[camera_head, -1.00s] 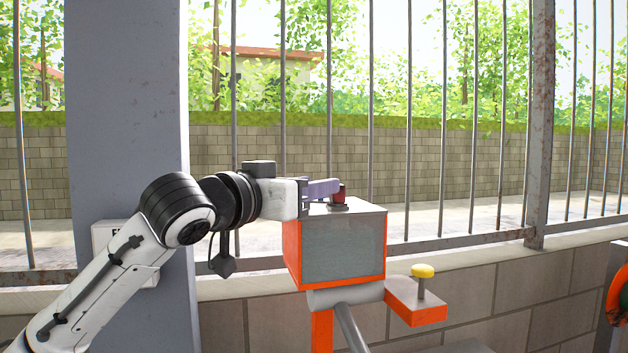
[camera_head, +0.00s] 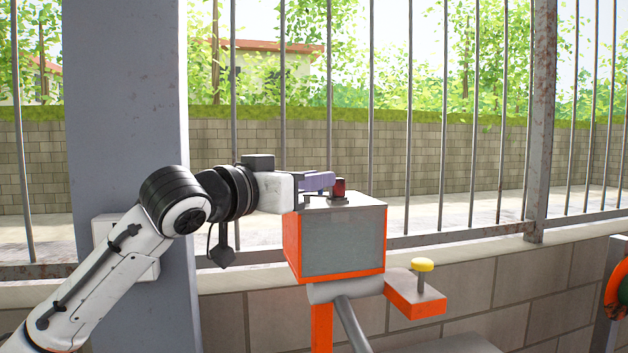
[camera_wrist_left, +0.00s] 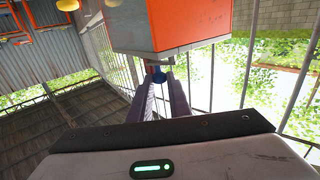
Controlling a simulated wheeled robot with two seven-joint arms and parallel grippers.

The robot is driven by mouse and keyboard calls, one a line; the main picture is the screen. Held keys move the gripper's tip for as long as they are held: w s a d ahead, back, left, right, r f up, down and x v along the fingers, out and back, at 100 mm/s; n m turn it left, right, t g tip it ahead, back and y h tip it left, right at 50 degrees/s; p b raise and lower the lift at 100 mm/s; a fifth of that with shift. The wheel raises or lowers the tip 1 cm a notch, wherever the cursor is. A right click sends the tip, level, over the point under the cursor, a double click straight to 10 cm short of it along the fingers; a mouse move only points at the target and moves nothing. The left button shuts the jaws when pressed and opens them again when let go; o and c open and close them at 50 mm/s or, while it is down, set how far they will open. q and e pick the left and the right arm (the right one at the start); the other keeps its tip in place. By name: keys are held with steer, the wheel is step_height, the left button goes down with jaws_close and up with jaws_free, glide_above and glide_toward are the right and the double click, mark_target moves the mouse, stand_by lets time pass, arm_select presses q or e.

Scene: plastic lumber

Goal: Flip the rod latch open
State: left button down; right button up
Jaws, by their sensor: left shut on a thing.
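A small red upright piece (camera_head: 339,187) on a grey base stands on top of the orange-edged grey box (camera_head: 343,247), and it is the only latch-like part I see there. My left gripper (camera_head: 331,181) comes in level from the left with its purple fingers at the red piece. In the left wrist view the fingers (camera_wrist_left: 160,82) close around a small blue part (camera_wrist_left: 157,73) beside the orange box (camera_wrist_left: 175,28). The fingers hide part of what they hold. I cannot tell whether the blue part belongs to the red piece. My right gripper is not in view.
A yellow-topped button (camera_head: 422,265) stands on an orange bracket (camera_head: 416,293) at the box's right. A grey pillar (camera_head: 126,120) with a white box behind my arm is at the left. A barred fence on a low block wall (camera_head: 465,285) runs behind.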

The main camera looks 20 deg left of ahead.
arm_select(q)
steer(key=m+g+h, duration=0.1)
steer(key=m+h, duration=0.1)
steer(key=m+g+h, duration=0.2)
steer(key=h, duration=0.1)
steer(key=a+m+g+h, duration=0.1)
steer(key=g+h, duration=0.1)
steer(key=shift+s+a+m+h, duration=0.1)
steer(key=shift+s+m+h, duration=0.2)
steer(key=shift+m, duration=0.1)
steer(key=m+g+h, duration=0.2)
steer(key=g, duration=0.1)
steer(key=m+g, duration=0.1)
steer(key=g, duration=0.1)
steer(key=shift+a+m+h, duration=0.3)
steer(key=shift+m+h, duration=0.1)
steer(key=shift+g, duration=0.3)
steer(key=shift+a+f+m+g+h, duration=0.1)
steer(key=shift+m+g+h, duration=0.2)
steer(key=shift+m+g, duration=0.1)
steer(key=c, duration=1.7)
jaws_free()
steer(key=shift+o, duration=0.2)
steer(key=shift+r, duration=0.2)
step_height(320, 180, up, 10)
steer(key=shift+f, duration=0.15)
